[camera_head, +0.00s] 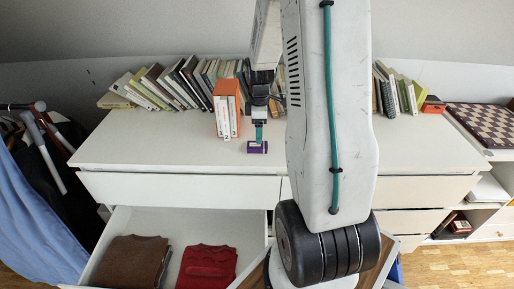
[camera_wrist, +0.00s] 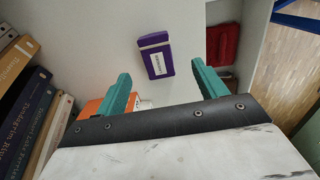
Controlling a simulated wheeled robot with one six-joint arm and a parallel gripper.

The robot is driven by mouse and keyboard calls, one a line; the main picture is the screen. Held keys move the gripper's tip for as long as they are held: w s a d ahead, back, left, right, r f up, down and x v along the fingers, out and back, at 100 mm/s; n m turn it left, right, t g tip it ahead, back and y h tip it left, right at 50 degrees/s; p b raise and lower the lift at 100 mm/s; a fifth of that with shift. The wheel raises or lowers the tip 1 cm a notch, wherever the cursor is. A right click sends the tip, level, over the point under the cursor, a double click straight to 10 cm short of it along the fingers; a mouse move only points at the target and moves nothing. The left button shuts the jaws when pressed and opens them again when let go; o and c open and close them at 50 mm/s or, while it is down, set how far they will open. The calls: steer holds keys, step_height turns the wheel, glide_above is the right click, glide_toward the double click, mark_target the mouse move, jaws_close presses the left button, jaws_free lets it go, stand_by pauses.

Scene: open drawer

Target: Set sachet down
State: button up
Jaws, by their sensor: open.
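A small purple sachet (camera_wrist: 157,60) with a white label lies on the white dresser top (camera_head: 340,152). In the head view the sachet (camera_head: 257,147) is just below my gripper (camera_head: 259,132), near the front edge of the top. In the wrist view the sachet sits beyond and between the two teal fingertips of my gripper (camera_wrist: 160,78), with clear gaps on both sides. My gripper is open and empty. In the head view the fingers point down and the far finger is hard to make out.
Orange-and-white books (camera_head: 227,110) stand close left of the sachet. A row of books (camera_head: 170,84) lines the back. Below, an open drawer (camera_head: 196,220) holds a brown garment (camera_head: 132,262) and a red one (camera_head: 207,267). The dresser top is clear to the left.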

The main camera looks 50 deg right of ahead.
mark_target(257, 147)
steer(key=f, duration=0.7)
steer(key=shift+w, duration=0.4)
steer(key=c, duration=1.1)
steer(key=shift+c, duration=0.2)
steer(key=shift+r, duration=0.2)
